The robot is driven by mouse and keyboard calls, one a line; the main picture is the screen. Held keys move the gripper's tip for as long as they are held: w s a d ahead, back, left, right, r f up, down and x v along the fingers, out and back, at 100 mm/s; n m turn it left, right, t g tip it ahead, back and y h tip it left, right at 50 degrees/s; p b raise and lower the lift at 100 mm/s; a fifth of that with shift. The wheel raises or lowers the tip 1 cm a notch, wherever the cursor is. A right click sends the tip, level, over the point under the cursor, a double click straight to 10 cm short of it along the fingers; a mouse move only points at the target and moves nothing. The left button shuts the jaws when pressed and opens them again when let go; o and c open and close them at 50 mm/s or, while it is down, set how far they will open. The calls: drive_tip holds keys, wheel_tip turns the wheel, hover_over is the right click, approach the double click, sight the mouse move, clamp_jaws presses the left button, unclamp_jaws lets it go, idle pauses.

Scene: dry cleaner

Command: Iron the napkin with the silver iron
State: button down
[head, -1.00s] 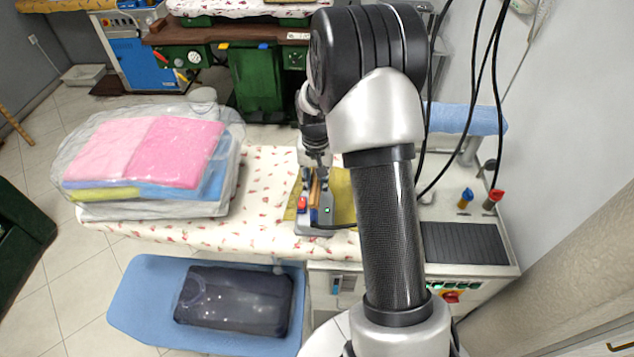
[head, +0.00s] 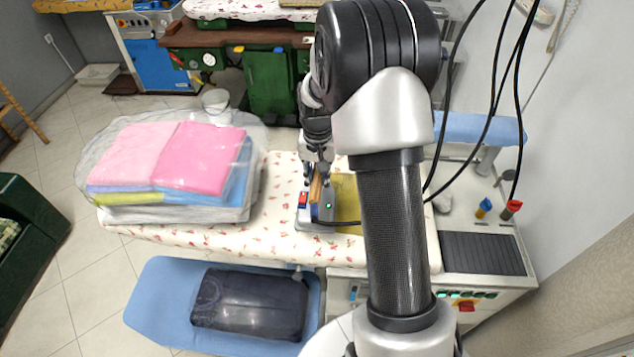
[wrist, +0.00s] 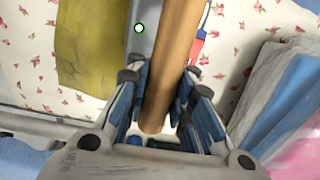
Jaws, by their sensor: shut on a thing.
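The silver iron (head: 316,227) has a wooden handle, a red part and a blue part. It sits on the flowered ironing board (head: 215,233). The yellow-olive napkin (head: 350,203) lies on the board just right of the iron, partly hidden by my arm. My gripper (head: 317,172) is shut on the iron's wooden handle from above. In the wrist view the handle (wrist: 172,65) runs between the fingers (wrist: 160,92). The napkin (wrist: 85,45) shows there on the left, right beside the iron's grey body (wrist: 143,45). I cannot tell whether the iron's edge overlaps the napkin.
A plastic-wrapped stack of folded pink, blue and yellow cloth (head: 170,165) stands on the board, left of the iron. A blue shelf (head: 155,290) below holds a dark wrapped bundle (head: 250,303). Black cables (head: 490,100) hang at right, above a control cabinet (head: 485,275).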

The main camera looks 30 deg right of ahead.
sight(316, 171)
drive_tip(key=shift+w+r+p, duration=0.2)
drive_tip(key=shift+r+p, duration=0.05)
drive_tip(key=shift+r, duration=0.25)
drive_tip(key=shift+w+r+p, duration=0.15)
drive_tip(key=shift+r+p, duration=0.1)
drive_tip(key=shift+r, duration=0.25)
drive_tip(key=shift+r+p, duration=0.9)
drive_tip(key=shift+r, duration=0.4)
